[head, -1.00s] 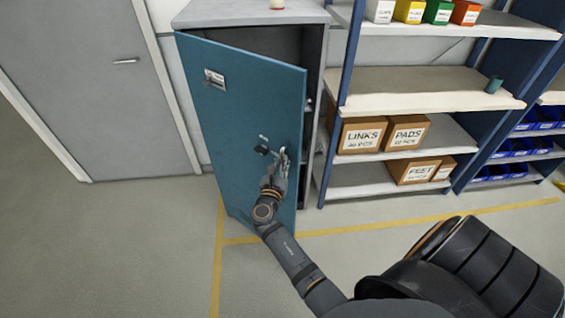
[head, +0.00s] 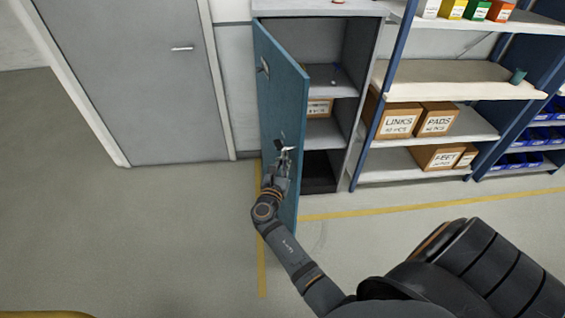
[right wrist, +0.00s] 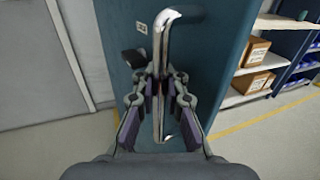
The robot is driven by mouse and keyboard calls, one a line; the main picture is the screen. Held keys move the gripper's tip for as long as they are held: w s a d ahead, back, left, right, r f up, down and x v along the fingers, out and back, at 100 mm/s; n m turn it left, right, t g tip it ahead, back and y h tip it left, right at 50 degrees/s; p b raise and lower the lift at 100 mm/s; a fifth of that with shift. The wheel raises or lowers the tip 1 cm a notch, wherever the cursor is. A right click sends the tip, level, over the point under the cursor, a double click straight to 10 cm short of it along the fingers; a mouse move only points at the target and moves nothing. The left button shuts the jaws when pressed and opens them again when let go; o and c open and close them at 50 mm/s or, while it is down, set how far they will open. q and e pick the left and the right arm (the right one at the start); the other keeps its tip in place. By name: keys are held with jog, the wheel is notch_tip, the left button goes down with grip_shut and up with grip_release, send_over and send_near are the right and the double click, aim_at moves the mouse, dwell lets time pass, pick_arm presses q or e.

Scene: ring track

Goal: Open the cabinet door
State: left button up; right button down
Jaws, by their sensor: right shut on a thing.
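The blue cabinet door (head: 279,105) stands swung well open, hinged on the left of the grey cabinet (head: 357,85). Shelves show inside, with a box (head: 319,107) on one and a small item on another. My right gripper (head: 284,155) is at the door's front face, near its free edge. In the right wrist view, its fingers (right wrist: 159,88) are shut on the chrome door handle (right wrist: 163,50), one finger on each side. A dark latch piece (right wrist: 133,57) sits left of the handle. My left gripper is not in view.
A shelf rack (head: 455,78) with boxes stands right of the cabinet. A grey room door (head: 135,80) is in the wall to the left. The floor (head: 190,225) left of the cabinet door is clear. A yellow line (head: 420,206) crosses the floor in front.

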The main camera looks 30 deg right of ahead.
jog(key=shift+s+a+f, duration=0.1)
jog(key=shift+a+f, duration=0.1)
jog(key=shift+f, duration=0.25)
jog(key=c, duration=1.8)
grip_release()
jog(key=shift+c, duration=0.2)
jog(key=o, duration=0.4)
jog(key=shift+s+r, duration=0.2)
jog(key=shift+r, duration=0.1)
jog(key=shift+o, duration=0.2)
jog(key=shift+r, duration=0.1)
jog(key=shift+w, duration=0.1)
